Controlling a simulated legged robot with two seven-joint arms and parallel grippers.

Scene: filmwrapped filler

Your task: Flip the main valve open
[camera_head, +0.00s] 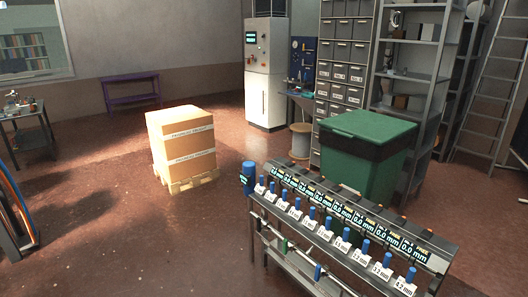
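I cannot make out for certain which part is the main valve. A grey rack (440,258) stands at the front right, with a row of small displays reading 0.0 mm, blue upright parts and white labels. A larger blue cylinder with a small display (248,178) is at the rack's left end. A blue panel with small fittings (303,57) stands at the back beside a white and grey control cabinet (267,75); its details are too small to tell. Neither of my grippers is in view.
A stacked carton (183,140) on a pallet (190,183) stands mid-floor. A green bin (365,160) stands behind the rack. A spool (300,140), shelving (410,60) and a ladder (490,110) are farther back. A purple bench (131,82) is by the wall. The front-left floor is largely clear.

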